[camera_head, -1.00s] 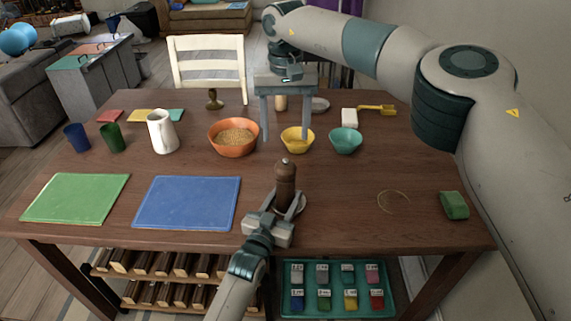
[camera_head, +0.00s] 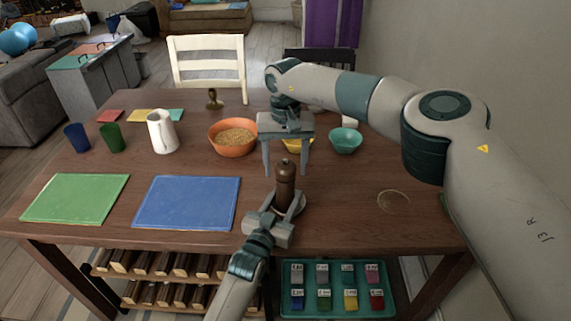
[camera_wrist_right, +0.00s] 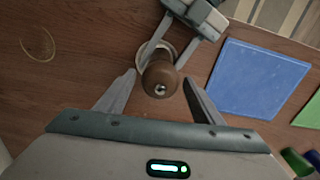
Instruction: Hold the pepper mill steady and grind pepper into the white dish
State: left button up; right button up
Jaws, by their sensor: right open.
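The dark brown pepper mill (camera_head: 285,183) stands upright at the near middle of the table, over the white dish (camera_head: 301,208). Only part of the dish's rim shows. My left gripper (camera_head: 286,198) reaches in from the front, low on the mill, with a finger on each side; it looks shut on the body. My right gripper (camera_head: 285,171) is open and points down above the mill, its fingers spread either side of the mill's head. In the right wrist view the round mill top (camera_wrist_right: 160,78) lies between the open fingertips, with a gap on each side.
A blue mat (camera_head: 187,203) and a green mat (camera_head: 75,198) lie left. Behind are an orange bowl (camera_head: 233,138) of grain, a white pitcher (camera_head: 162,132), a teal bowl (camera_head: 345,140) and a partly hidden yellow bowl (camera_head: 297,145). The table right of the mill is mostly clear.

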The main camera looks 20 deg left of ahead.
jog(key=c, duration=1)
jog(key=shift+c, duration=0.2)
jog(key=shift+m, duration=0.3)
